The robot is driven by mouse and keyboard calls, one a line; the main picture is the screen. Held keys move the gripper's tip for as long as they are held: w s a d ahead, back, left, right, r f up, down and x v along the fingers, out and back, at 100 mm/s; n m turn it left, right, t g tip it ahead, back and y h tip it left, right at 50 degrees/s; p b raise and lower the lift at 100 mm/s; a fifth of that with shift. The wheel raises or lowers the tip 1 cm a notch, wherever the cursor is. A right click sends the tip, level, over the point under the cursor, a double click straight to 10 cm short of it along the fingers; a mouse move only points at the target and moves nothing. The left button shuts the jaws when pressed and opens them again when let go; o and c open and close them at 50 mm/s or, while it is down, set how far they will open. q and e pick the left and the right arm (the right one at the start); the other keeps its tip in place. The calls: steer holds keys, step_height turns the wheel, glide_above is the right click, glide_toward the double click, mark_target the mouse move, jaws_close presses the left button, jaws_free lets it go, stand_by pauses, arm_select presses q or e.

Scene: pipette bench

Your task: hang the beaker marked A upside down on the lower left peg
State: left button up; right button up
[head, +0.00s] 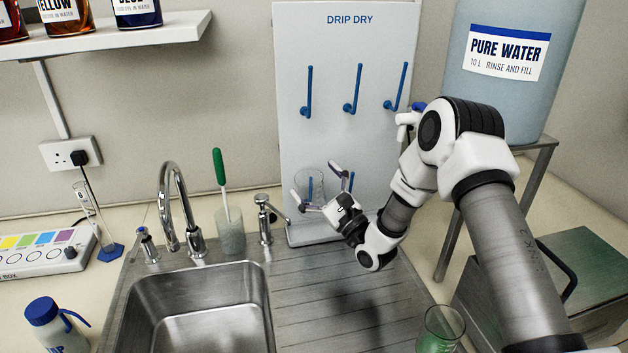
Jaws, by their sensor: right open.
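A clear glass beaker (309,176) is at the lower left peg (311,187) of the white DRIP DRY board (330,135). The blue peg shows through the glass, so the beaker seems to be over it. I cannot read a mark on it or make out which end is up. My right gripper (315,182) is open, its fingers spread on either side of the beaker's front. I cannot tell whether a finger touches the glass. My left gripper is not in view.
Another glass (443,324) with something green stands at the bottom right. The sink (200,310), tap (170,200) and a holder with a green-handled brush (230,232) lie left of the board. A water tank (510,90) stands right. The ribbed drainer (330,300) is mostly clear.

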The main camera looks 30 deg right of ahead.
stand_by(0.3)
steer(key=s+d+p, duration=0.2)
steer(key=s+p, duration=0.1)
steer(key=s, duration=0.7)
steer(key=shift+s+d, duration=0.3)
steer(key=shift+s, duration=0.1)
stand_by(0.4)
steer(key=shift+r, duration=0.1)
step_height(320, 180, up, 10)
steer(key=shift+w, duration=0.1)
